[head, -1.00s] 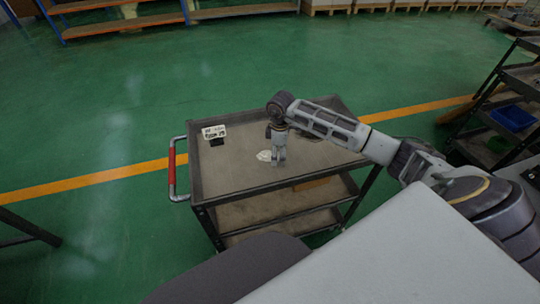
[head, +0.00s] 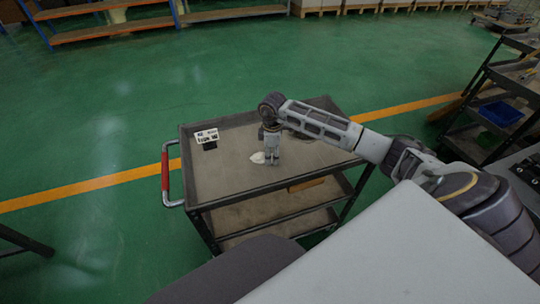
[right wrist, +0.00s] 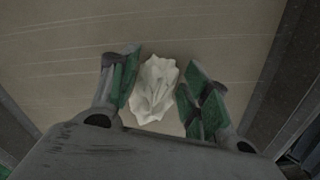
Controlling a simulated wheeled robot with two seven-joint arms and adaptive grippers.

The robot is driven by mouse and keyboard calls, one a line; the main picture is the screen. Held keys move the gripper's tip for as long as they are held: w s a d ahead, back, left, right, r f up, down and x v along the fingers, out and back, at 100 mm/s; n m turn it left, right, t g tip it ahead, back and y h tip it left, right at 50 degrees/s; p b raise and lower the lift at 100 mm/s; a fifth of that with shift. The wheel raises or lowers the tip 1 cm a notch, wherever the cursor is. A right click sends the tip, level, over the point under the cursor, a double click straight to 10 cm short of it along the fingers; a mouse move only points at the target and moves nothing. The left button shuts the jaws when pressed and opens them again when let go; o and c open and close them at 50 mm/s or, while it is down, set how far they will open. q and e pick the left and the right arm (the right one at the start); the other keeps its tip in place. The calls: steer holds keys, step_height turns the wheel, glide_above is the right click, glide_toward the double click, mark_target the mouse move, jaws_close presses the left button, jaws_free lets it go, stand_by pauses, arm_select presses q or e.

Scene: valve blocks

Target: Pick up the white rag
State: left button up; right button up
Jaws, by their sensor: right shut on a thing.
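The white rag (head: 257,158) is a small crumpled cloth on the grey top shelf of the cart (head: 222,178). My right gripper (head: 271,162) points straight down at the shelf, and the rag shows at its left side in the head view. In the right wrist view the rag (right wrist: 152,92) lies bunched between the two green-padded fingers of the right gripper (right wrist: 158,86), which is shut on it. I cannot tell whether the rag is clear of the shelf. My left gripper is not in view.
A small black stand with a white printed sign (head: 206,137) stands at the cart's far left. The cart has raised edges and a red handle (head: 165,172). Much of the top shelf is clear. A dark rack with a blue bin (head: 501,113) stands at the right.

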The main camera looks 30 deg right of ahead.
mark_target(272, 154)
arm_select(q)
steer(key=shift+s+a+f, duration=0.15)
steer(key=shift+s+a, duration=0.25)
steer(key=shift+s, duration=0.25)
arm_select(e)
step_height(272, 154, up, 10)
steer(key=shift+f, duration=0.15)
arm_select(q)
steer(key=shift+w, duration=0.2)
